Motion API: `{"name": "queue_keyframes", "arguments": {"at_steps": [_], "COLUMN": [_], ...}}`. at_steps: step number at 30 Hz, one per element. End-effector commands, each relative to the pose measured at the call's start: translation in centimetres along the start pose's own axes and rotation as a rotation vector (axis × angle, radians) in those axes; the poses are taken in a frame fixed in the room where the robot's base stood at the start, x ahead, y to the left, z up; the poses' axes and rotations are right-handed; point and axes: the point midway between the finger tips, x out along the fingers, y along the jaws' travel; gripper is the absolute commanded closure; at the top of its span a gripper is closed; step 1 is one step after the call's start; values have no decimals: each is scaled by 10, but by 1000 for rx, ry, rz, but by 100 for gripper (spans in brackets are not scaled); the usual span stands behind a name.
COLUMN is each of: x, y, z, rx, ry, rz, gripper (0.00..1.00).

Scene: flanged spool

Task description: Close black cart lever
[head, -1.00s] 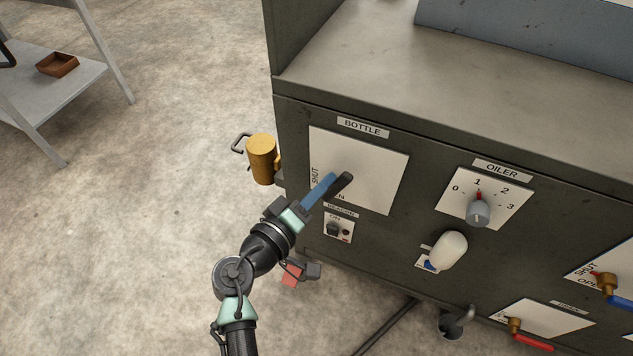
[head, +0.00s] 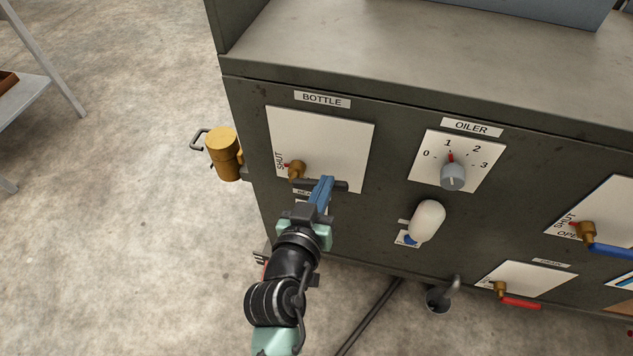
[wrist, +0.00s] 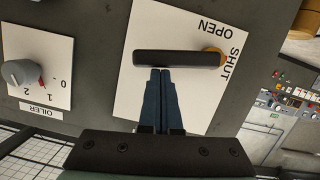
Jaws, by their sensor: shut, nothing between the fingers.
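The OPEN mark is hidden in the head view.
The OILER knob (head: 452,177) and a white rounded handle (head: 427,220) are to the right. Other valves with a blue handle (head: 612,250) and a red handle (head: 521,303) sit farther right. A yellow cylinder (head: 223,155) juts from the cabinet's left side.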

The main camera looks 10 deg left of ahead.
Motion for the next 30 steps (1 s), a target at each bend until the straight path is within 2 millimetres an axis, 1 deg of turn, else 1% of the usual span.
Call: {"name": "queue_keyframes", "arguments": {"at_steps": [1, 4, 12, 30], "x": [1, 2, 4, 4], "y": [2, 3, 4, 4], "z": [5, 9, 15, 16], "rx": [32, 81, 72, 70], "ry": [-1, -1, -1, -1], "rz": [-6, -18, -19, -18], "gripper": [100, 100, 100, 100]}}
